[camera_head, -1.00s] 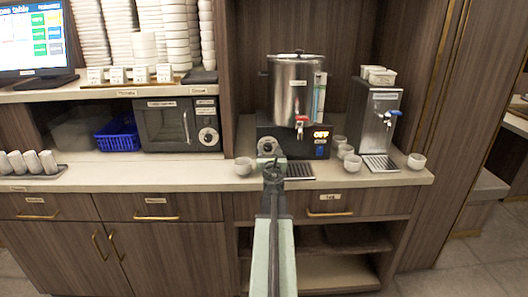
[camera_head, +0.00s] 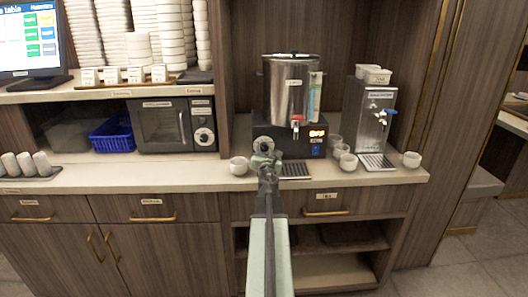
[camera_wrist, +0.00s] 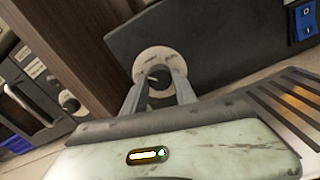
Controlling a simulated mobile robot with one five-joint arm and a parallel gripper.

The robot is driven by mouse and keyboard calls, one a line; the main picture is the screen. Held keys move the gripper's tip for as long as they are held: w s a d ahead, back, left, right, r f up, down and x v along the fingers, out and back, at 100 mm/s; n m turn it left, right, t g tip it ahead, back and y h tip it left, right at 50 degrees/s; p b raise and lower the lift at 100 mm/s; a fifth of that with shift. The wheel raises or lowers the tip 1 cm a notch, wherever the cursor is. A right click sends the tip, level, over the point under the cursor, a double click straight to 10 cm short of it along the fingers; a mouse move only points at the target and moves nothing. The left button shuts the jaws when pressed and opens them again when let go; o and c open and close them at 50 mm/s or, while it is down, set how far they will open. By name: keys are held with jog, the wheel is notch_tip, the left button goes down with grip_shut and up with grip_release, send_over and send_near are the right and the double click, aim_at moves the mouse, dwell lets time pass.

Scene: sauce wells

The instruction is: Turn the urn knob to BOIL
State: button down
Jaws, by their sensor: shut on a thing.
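The steel urn (camera_head: 288,92) stands on a dark base at the back of the counter. Its round pale dial with a dark knob (camera_head: 264,144) is at the left of the base front. The knob also shows in the wrist view (camera_wrist: 158,76), between my fingertips. My gripper (camera_head: 264,158) reaches the dial from the front and is shut on the knob; it also shows in the wrist view (camera_wrist: 160,84). A lit display (camera_head: 317,133) on the base appears to read OFF. The dial's markings are too small to read.
A blue rocker switch (camera_wrist: 304,22) is right of the dial. A drip tray (camera_head: 295,169) lies below the urn tap (camera_head: 297,121). A white cup (camera_head: 239,166) stands left of the dial. A steel dispenser (camera_head: 370,120) and several cups are to the right.

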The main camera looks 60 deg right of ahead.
jog(key=m, duration=0.5)
jog(key=shift+a+m, duration=0.1)
jog(key=shift+m, duration=0.2)
jog(key=m, duration=1)
jog(key=shift+r+m, duration=0.1)
jog(key=shift+m, duration=2.5)
jog(key=c, duration=1)
grip_release()
